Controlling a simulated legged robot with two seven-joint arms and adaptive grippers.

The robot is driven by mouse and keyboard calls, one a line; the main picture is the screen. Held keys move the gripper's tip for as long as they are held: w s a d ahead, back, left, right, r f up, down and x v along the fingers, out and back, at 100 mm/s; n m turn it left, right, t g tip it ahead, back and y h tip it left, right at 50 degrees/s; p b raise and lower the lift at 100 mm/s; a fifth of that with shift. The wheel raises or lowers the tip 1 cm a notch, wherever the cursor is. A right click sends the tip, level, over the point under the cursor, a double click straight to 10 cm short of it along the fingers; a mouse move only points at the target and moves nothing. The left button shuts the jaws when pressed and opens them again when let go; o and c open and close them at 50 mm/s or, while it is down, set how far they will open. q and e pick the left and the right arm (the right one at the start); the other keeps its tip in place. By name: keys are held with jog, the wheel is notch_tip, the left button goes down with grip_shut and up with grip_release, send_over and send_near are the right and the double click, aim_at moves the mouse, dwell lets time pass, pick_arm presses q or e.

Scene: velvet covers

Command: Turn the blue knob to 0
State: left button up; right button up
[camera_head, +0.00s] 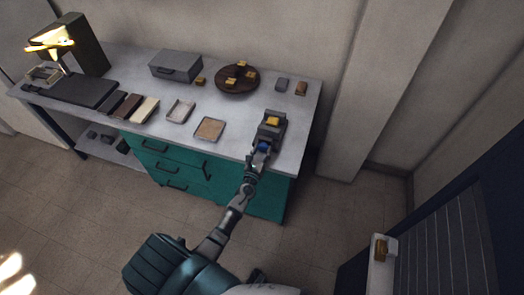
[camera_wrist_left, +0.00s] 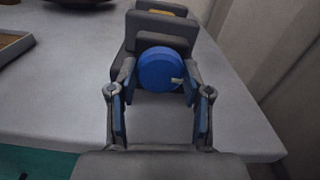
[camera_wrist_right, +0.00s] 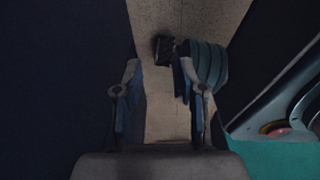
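The blue knob (camera_wrist_left: 160,69) is a round disc on the front of a dark grey device on the table. A small pale mark shows at the knob's right side. In the head view the knob (camera_head: 263,147) is small and partly hidden by my left gripper (camera_head: 258,158). In the left wrist view my left gripper (camera_wrist_left: 160,95) has its fingers apart, one on each side of the knob; whether they touch it I cannot tell. No number is legible. My right gripper (camera_wrist_right: 160,95) has its fingers apart, with nothing between them but floor beyond.
The device (camera_head: 272,127) carries a yellow block on top and stands near the right end of the grey table (camera_head: 230,140). A round brown tray (camera_head: 237,88), a grey box (camera_head: 175,66) and a cork-coloured tray (camera_head: 209,129) lie left of it. Teal drawers (camera_head: 175,165) are below.

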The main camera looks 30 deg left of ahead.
pick_arm(q)
jog(key=shift+c, duration=1.3)
